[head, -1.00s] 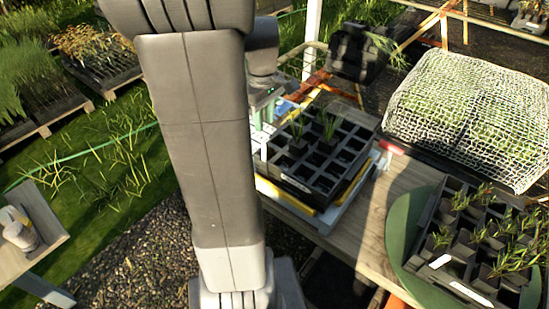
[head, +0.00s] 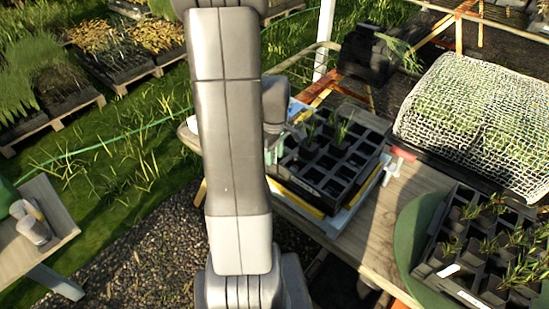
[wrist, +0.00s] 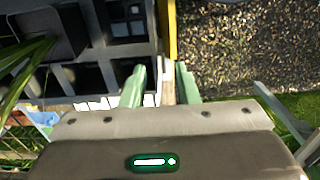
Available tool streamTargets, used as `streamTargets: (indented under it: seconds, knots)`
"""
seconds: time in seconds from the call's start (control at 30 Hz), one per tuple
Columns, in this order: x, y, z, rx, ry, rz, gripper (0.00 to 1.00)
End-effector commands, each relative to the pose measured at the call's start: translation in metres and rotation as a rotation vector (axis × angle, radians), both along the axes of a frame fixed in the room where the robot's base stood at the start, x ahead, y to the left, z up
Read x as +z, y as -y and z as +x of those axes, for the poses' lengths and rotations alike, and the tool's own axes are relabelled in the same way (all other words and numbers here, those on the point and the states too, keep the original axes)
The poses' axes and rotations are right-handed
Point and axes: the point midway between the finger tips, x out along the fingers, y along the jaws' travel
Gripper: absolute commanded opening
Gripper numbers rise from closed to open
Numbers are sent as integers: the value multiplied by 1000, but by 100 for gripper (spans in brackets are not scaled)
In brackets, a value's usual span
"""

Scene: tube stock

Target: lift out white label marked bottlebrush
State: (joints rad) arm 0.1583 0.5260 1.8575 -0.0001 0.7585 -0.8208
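My gripper (wrist: 160,78) shows two green fingers standing apart, with nothing visible between them but the ground and table edge behind. In the head view my gripper (head: 275,150) is at the left edge of the black cell tray (head: 318,184) on the table. White toothed strips (wrist: 110,102) show beside the left finger in the wrist view; I cannot tell whether they are labels. Two white labels lie on the front edge of the right-hand tray, one (head: 448,270) above the other (head: 469,298). No writing is legible, so I cannot tell which is marked bottlebrush.
The right-hand black tray (head: 431,262) stands on a round green mat (head: 408,232). A netted tray (head: 480,95) and a black crate (head: 370,52) are behind. A red-handled item (head: 402,155) lies beside the middle tray. Bare wooden table (head: 375,232) lies between the trays.

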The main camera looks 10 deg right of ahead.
Motion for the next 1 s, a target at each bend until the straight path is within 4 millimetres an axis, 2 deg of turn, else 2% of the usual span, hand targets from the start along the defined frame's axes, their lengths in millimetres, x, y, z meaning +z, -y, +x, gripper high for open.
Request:
streamTargets:
  seconds: [0.3, 0.43, 0.87, 1.0]
  knots:
    - [-5, 0, 0, 0, 1, 0, 26]
    - [-5, 0, 0, 0, 0, 0, 0]
    - [-4, 0, 0, 0, 1, 0, 0]
    - [5, 0, 1, 0, 3, -1, 0]
